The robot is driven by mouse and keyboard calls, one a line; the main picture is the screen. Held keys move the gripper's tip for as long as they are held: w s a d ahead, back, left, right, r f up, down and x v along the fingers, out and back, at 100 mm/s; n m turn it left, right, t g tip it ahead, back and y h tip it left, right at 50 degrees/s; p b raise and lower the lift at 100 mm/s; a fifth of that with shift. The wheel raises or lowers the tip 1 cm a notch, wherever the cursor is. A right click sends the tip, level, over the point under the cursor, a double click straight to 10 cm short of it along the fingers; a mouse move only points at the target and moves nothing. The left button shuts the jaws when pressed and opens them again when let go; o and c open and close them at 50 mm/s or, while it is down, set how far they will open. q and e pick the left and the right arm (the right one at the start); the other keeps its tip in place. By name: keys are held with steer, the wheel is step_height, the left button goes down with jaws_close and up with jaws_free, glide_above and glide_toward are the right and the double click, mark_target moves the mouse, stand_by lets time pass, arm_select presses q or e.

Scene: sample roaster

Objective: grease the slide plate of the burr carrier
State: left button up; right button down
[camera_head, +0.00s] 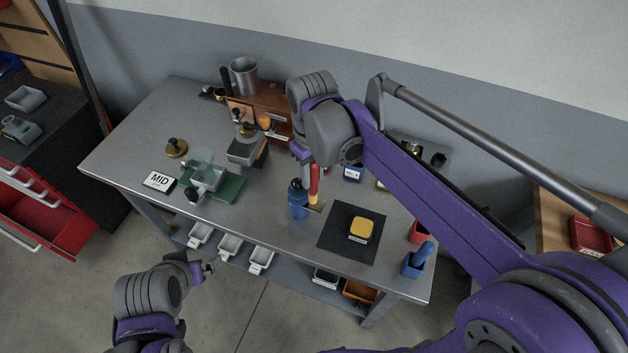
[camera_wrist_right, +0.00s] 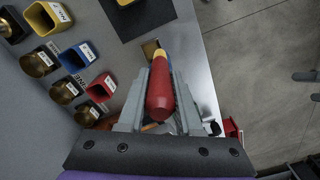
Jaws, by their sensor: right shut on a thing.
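My right gripper (camera_head: 308,158) is shut on a red-handled brush (camera_head: 314,182), which points down with its head low over the table. The brush also shows between the fingers of my right gripper (camera_wrist_right: 160,80) in the right wrist view (camera_wrist_right: 160,95). A small yellow-topped block with a label (camera_head: 361,229) lies on a black mat (camera_head: 335,246), right of the brush. I cannot make out which part is the burr carrier's slide plate. My left gripper (camera_head: 208,269) is beyond the table's front edge; its finger opening is unclear.
A grey device with a clear disc (camera_head: 205,175) sits on a green mat (camera_head: 232,188) at left, beside a MID sign (camera_head: 159,181). A metal pitcher (camera_head: 244,76) stands at the back. A blue holder (camera_head: 412,265) is near the right corner. Bins hang below the front edge.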

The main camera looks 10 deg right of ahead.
mark_target(313, 166)
step_height(313, 166, up, 2)
steer(key=shift+r+p, duration=0.45)
steer(key=shift+r, duration=0.25)
arm_select(q)
steer(key=shift+s+d+r, duration=0.1)
steer(key=shift+s+r, duration=0.05)
steer(key=shift+r, duration=0.7)
